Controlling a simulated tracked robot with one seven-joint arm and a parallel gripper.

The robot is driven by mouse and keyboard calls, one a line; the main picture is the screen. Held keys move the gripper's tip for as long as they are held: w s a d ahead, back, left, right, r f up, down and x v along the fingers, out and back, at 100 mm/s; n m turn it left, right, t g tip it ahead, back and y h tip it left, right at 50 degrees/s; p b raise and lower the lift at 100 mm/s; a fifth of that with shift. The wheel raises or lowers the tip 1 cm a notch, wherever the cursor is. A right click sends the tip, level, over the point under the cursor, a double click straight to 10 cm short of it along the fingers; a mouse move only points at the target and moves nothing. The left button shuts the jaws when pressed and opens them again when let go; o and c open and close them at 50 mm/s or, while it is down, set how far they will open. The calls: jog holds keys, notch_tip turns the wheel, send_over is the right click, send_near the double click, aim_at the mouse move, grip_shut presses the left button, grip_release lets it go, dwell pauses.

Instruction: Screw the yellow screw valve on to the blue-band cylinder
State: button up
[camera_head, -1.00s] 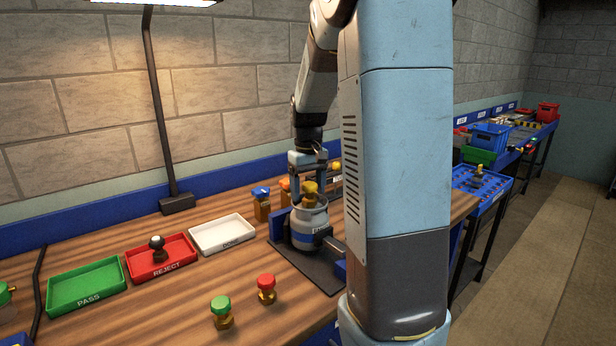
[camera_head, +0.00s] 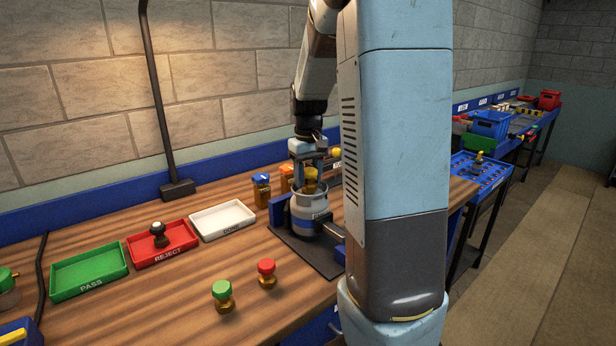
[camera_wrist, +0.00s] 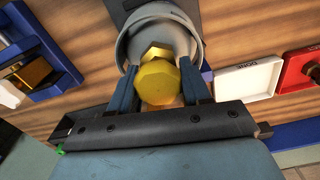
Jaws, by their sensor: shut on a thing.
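The yellow screw valve (camera_wrist: 158,82) sits between the two fingers of my gripper (camera_wrist: 160,92) in the wrist view, with its brass hex part (camera_wrist: 156,52) beyond it. My gripper is shut on the valve. The grey cylinder with a blue band (camera_head: 305,222) stands upright in a holder on a dark plate. Whether the valve's thread is engaged in the cylinder cannot be seen.
A green-topped valve (camera_head: 222,296) and a red-topped valve (camera_head: 267,273) stand at the front. A blue-topped valve (camera_head: 262,190) stands behind left of the cylinder. Green (camera_head: 88,291), red (camera_head: 178,260) and white (camera_head: 248,231) trays line the left.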

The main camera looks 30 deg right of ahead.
jog(key=shift+c, duration=0.4)
jog(key=m, duration=0.5)
jog(key=shift+m, duration=0.3)
jog(key=shift+a+m, duration=0.15)
jog(key=shift+m, duration=2.65)
jog(key=o, duration=0.8)
jog(key=shift+w, duration=0.1)
jog(key=o, duration=0.4)
jog(key=shift+o, duration=0.2)
